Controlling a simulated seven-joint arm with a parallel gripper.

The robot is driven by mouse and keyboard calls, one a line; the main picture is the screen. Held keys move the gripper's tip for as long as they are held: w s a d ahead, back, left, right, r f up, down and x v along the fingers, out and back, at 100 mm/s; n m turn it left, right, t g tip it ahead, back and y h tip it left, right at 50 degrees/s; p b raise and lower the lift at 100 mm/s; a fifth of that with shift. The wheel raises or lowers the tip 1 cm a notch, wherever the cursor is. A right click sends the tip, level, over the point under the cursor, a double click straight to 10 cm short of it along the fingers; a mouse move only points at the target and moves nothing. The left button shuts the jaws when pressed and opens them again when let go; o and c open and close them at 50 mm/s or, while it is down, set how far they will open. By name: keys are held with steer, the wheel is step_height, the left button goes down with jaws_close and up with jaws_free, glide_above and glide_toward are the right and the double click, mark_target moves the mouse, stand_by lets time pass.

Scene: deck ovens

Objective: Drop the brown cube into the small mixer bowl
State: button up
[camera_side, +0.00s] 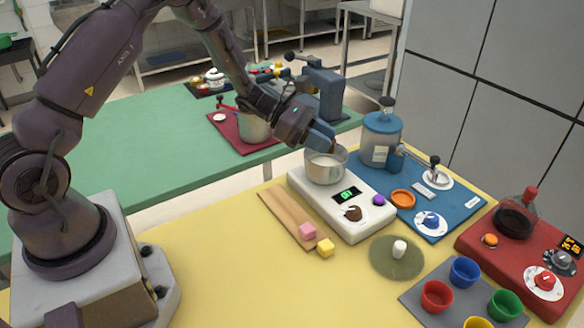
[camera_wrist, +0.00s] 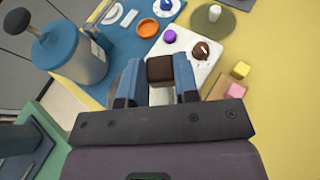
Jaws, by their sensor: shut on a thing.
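My gripper (camera_side: 320,142) is at the back rim of a small metal bowl (camera_side: 326,172), which stands on a white device with a green display. In the wrist view my gripper (camera_wrist: 160,74) is shut on the brown cube (camera_wrist: 160,68), held between its two blue fingers. The cube is hidden in the side view. The bowl's inside looks empty from the side, though part is hidden by the fingers. A larger metal pot (camera_side: 254,127) stands on a red base on the green table; I cannot tell from looks which vessel is the mixer's.
A blue canister (camera_side: 381,140) stands on a blue board, right of the bowl. A purple piece (camera_side: 379,200) and brown knob (camera_side: 353,213) sit on the white device. Pink (camera_side: 308,231) and yellow (camera_side: 325,247) cubes lie in front. The yellow table's left front is clear.

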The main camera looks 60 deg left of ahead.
steer(key=shift+w+a+f+n+t+y, duration=0.25)
steer(key=shift+w+f+n+t+y, duration=0.15)
steer(key=shift+f, duration=0.3)
steer(key=shift+w+a+f+n+t+y, duration=0.25)
steer(key=shift+w+f+n+t, duration=0.2)
steer(key=shift+f, duration=0.25)
steer(key=shift+w+a+f+n+t+y, duration=0.3)
steer(key=shift+w+f+n, duration=0.2)
steer(key=shift+f, duration=0.2)
steer(key=o, duration=1)
steer(key=shift+c, duration=0.2)
steer(key=v, duration=1.3)
steer(key=shift+d+r, duration=0.1)
